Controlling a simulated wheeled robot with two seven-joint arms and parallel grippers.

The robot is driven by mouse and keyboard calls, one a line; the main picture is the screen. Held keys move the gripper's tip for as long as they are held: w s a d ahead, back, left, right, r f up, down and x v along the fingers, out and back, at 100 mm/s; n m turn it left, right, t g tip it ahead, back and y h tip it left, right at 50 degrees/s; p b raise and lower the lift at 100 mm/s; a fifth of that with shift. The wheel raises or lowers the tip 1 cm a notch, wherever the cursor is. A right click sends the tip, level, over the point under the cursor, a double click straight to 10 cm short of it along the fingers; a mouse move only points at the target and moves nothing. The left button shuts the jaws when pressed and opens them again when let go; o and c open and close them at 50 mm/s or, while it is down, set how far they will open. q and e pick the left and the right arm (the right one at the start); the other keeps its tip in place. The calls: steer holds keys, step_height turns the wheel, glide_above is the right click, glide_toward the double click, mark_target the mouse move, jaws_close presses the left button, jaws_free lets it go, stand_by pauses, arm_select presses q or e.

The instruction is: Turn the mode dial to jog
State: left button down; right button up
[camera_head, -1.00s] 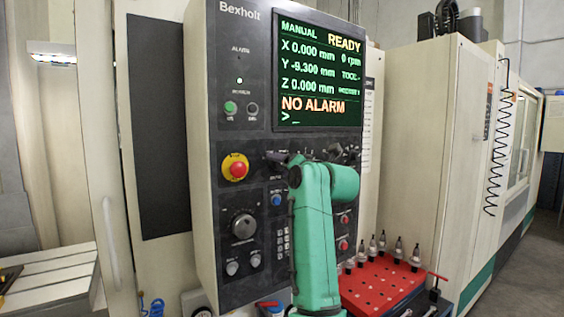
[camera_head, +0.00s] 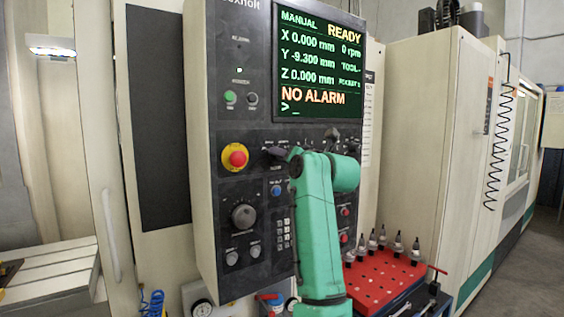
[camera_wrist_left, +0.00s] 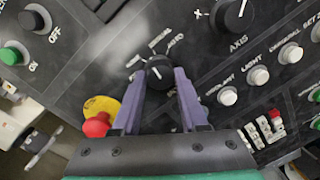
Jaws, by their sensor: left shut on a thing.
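The mode dial (camera_wrist_left: 158,70) is a black knob with a white pointer mark on the dark control panel. In the left wrist view, small mode labels are printed around its top; they are too small to read surely. My left gripper (camera_wrist_left: 160,82) has its two purple fingers on either side of the dial and is shut on it. In the head view, the left gripper (camera_head: 284,154) is at the panel below the screen, and the green arm hides part of the panel. The screen (camera_head: 318,65) reads MANUAL, READY and NO ALARM. My right gripper is not in view.
A red emergency stop button (camera_head: 236,157) sits left of the gripper. The axis knob (camera_wrist_left: 232,14) and several white push buttons are close to the dial. A larger dial (camera_head: 243,216) is lower on the panel. A red tool tray (camera_head: 385,283) stands at lower right.

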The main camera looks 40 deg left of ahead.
arm_select(q)
steer(key=shift+w+f+n+g+y+b, duration=0.15)
steer(key=shift+n+b, duration=0.4)
steer(key=shift+n, duration=1.8)
steer(key=shift+n+g+y+b, duration=0.25)
steer(key=shift+n+b, duration=0.3)
steer(key=shift+n, duration=1.75)
steer(key=shift+w+f+n+g+y+b, duration=0.15)
steer(key=shift+n+b, duration=0.4)
steer(key=shift+n, duration=1.8)
steer(key=shift+s+r, duration=0.1)
steer(key=shift+c, duration=2.2)
jaws_free()
steer(key=shift+d, duration=0.1)
